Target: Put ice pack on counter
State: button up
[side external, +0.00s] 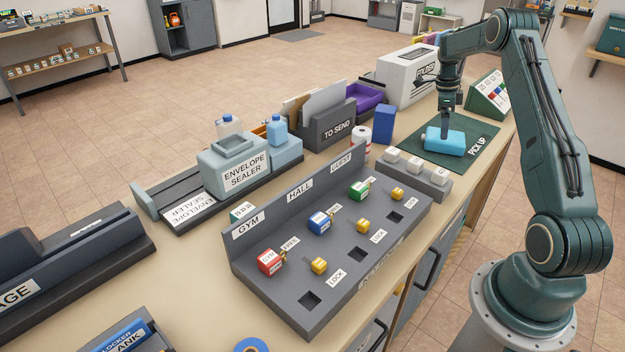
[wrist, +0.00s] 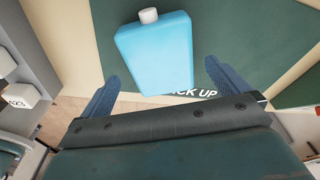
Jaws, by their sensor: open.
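The ice pack, a light blue flat bottle shape with a white cap (wrist: 155,52), lies on the green pick up mat (wrist: 226,30). In the side external view the ice pack (side external: 444,141) lies on the mat (side external: 474,134) at the right end of the counter (side external: 190,262). My gripper (side external: 445,130) is right above the ice pack, pointing down. In the wrist view the fingers of my gripper (wrist: 160,85) are spread apart, with the lower end of the ice pack between them. I cannot tell whether a finger touches it.
A grey block with white buttons (side external: 414,173) stands in front of the mat. A blue box (side external: 384,125) and a white printer-like box (side external: 405,72) stand behind it. The grey key panel (side external: 290,215) and envelope sealer (side external: 238,165) fill the middle. Bare counter shows at the front left.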

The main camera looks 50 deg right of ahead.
jog(key=shift+s+d+f, duration=0.1)
jog(key=shift+s+f, duration=0.1)
jog(key=shift+f, duration=1.1)
jog(key=shift+s+d+f, duration=0.1)
jog(key=shift+s+f, duration=0.1)
jog(key=shift+f, duration=1.05)
jog(key=c, duration=1.1)
jog(key=shift+c, duration=0.2)
jog(key=shift+r, duration=0.2)
notch_tip(320, 180, up, 10)
jog(key=shift+f, duration=0.15)
